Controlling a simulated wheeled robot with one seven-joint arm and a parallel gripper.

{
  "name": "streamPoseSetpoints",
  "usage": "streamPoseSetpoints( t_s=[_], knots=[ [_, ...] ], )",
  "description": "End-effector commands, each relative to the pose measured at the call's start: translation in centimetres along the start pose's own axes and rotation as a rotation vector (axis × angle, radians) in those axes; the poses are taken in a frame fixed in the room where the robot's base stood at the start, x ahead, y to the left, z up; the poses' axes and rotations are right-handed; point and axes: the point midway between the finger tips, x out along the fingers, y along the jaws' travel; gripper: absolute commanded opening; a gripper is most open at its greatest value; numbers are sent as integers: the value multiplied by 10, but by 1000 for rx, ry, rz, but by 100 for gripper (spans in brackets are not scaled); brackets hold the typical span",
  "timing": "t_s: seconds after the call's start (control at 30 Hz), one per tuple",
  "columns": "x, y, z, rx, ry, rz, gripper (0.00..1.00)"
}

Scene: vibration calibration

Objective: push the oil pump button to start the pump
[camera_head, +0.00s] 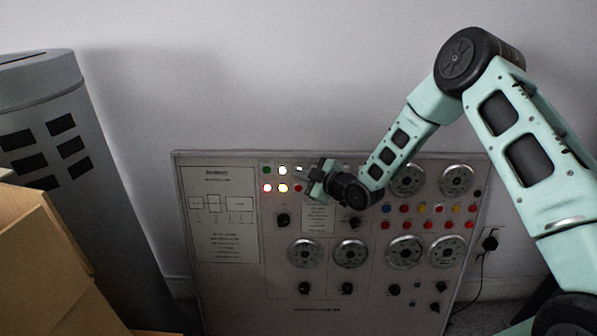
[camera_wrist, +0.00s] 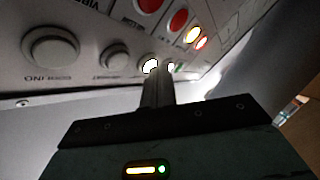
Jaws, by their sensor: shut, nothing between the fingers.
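The control panel (camera_head: 225,285) stands against the wall, with a block of small buttons at its upper left. In the head view a green button (camera_head: 266,170) and a lit white lamp (camera_head: 283,170) sit in the upper row. A lit red one (camera_head: 267,187), a lit yellow one (camera_head: 283,188) and a red one (camera_head: 298,188) sit below. I cannot read which is the oil pump button. My gripper (camera_head: 303,173) is shut and empty, at the right end of this block. In the wrist view its fingertips (camera_wrist: 158,75) overlap the lit white round parts (camera_wrist: 151,66); contact is unclear.
Round dials (camera_head: 305,253) and black knobs (camera_head: 283,220) cover the panel. More coloured buttons (camera_head: 422,208) are at its right. A grey cylinder (camera_head: 105,190) and cardboard boxes (camera_head: 45,235) stand at the left. A socket with a cable (camera_head: 490,243) is at the right.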

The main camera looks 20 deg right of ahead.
Motion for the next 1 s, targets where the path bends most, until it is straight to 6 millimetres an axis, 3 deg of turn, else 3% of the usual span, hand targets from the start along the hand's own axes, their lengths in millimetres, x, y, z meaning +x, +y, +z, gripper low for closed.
streamPoseSetpoints(
  t_s=[0.63, 1.0],
  knots=[
    [-11, -8, -8, 0, 0, 0, 0],
    [-35, -26, -26, 0, 0, -2, 0]
  ],
)
